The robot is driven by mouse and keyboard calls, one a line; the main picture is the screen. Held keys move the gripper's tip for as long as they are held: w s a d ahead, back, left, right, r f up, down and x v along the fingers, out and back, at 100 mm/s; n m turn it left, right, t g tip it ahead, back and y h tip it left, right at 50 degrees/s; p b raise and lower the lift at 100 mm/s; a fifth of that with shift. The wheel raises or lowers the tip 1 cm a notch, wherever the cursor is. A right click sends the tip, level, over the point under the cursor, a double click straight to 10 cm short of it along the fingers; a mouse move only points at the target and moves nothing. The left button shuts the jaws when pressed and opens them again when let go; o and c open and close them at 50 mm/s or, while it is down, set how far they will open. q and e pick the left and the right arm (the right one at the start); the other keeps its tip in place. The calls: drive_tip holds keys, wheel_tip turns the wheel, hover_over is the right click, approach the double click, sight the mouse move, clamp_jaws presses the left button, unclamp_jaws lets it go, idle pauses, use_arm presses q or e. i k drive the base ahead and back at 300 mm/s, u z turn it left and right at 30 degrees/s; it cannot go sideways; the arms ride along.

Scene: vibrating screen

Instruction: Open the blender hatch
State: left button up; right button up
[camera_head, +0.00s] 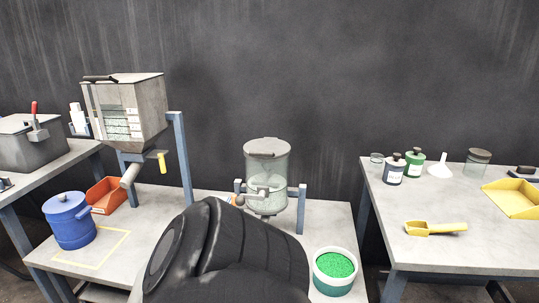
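A metal box-shaped machine (138,110) stands raised on blue posts at the left. Its top is covered by a flat lid with a dark handle (100,79). A clear round vessel (268,175) with a flat grey lid (267,147) stands on a blue frame in the middle. Its lid looks closed. I cannot tell for sure which of the two is the blender. A dark arm link, which looks like mine, fills the bottom middle and hides part of the table. Neither gripper shows.
A blue lidded drum (70,220) and an orange bin (106,195) stand left on the middle table (200,207). A tub of green granules (335,271) is right. The right table (400,240) holds bottles, a funnel (440,166), a yellow scoop (435,229) and a yellow tray (512,199).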

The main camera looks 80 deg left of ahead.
sight(265, 147)
drive_tip(key=u, duration=2.65)
drive_tip(key=k, duration=0.55)
drive_tip(key=z, duration=0.65)
drive_tip(key=i, duration=0.9)
